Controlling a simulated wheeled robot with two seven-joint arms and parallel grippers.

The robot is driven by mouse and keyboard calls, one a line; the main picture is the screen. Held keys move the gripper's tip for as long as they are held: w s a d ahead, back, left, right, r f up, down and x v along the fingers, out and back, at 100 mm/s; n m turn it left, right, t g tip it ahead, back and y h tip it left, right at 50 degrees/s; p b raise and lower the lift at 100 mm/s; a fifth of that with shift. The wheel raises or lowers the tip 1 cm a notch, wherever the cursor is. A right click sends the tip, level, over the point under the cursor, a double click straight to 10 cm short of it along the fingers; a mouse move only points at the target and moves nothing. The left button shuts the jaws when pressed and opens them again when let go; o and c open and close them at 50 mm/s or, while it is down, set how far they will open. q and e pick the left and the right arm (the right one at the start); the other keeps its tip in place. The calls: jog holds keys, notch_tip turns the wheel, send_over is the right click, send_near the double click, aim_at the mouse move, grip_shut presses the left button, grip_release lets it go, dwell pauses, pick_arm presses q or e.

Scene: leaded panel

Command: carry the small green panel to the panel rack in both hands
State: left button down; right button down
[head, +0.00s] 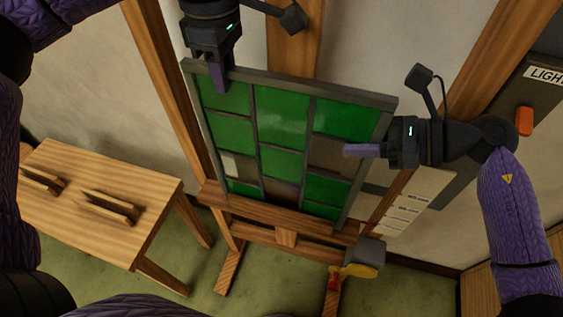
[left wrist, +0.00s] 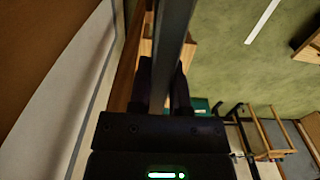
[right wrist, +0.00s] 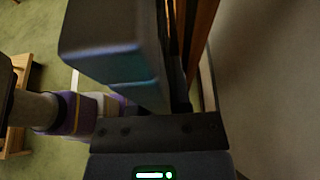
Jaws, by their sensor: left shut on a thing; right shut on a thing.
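The small green panel (head: 283,118) has green panes and a few clear or brownish ones in a grey frame. It stands leaning on a wooden easel (head: 284,238), its lower edge at the easel's ledge. My left gripper (head: 220,78) is shut on the panel's top edge near its left corner; in the left wrist view the grey frame bar (left wrist: 173,45) runs between the fingers. My right gripper (head: 368,150) is shut on the panel's right edge. In the right wrist view a dark block hides most of its fingers (right wrist: 172,85).
A low wooden table (head: 95,180) at the left carries two slotted wooden blocks (head: 108,206), which look like the panel rack. A grey tool with a yellow handle (head: 353,271) is at the easel's lower right. A wall switch (head: 525,121) is at the right. Green floor lies between table and easel.

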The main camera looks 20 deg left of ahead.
aim_at(394, 100)
pick_arm(q)
jog(key=shift+r, duration=0.15)
pick_arm(e)
jog(key=shift+r, duration=0.1)
